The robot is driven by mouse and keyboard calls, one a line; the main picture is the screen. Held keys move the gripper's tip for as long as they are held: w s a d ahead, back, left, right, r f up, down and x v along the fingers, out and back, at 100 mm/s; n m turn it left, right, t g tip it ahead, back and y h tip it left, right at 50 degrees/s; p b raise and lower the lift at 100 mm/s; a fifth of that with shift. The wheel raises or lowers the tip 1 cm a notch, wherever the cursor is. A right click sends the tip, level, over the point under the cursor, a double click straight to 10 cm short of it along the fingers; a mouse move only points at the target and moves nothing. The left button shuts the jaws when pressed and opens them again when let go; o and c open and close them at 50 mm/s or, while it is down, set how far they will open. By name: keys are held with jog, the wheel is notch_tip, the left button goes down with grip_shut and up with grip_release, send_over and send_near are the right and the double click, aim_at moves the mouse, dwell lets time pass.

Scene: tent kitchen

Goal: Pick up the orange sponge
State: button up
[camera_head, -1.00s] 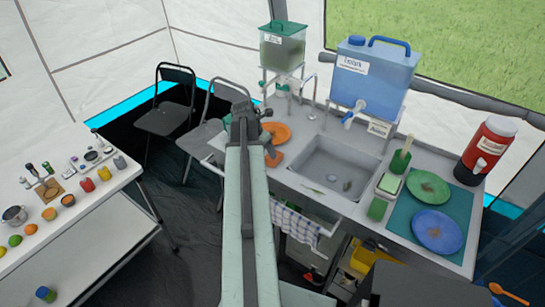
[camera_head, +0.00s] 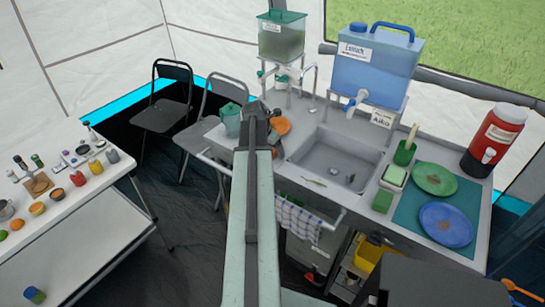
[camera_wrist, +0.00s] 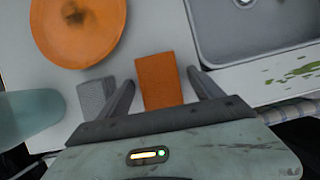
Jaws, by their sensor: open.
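The orange sponge (camera_wrist: 159,82) is a block on the counter in the wrist view. Its near end lies between the two fingers of my gripper (camera_wrist: 166,92). The fingers are spread, with a gap on both sides of the sponge, wider on the right. In the head view my gripper (camera_head: 262,112) is over the counter, left of the sink. My arm hides much of the spot below it there, so I cannot make out the sponge clearly.
A grey block (camera_wrist: 95,97) sits beside the left finger. An orange plate (camera_wrist: 78,28) lies beyond it, and a teal pot (camera_wrist: 28,115) stands at left. The sink (camera_wrist: 255,35) is at right. Green and blue plates (camera_head: 446,224) lie farther right.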

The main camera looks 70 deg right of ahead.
jog(key=shift+r, duration=0.1)
jog(key=c, duration=1.4)
jog(key=shift+r, duration=0.15)
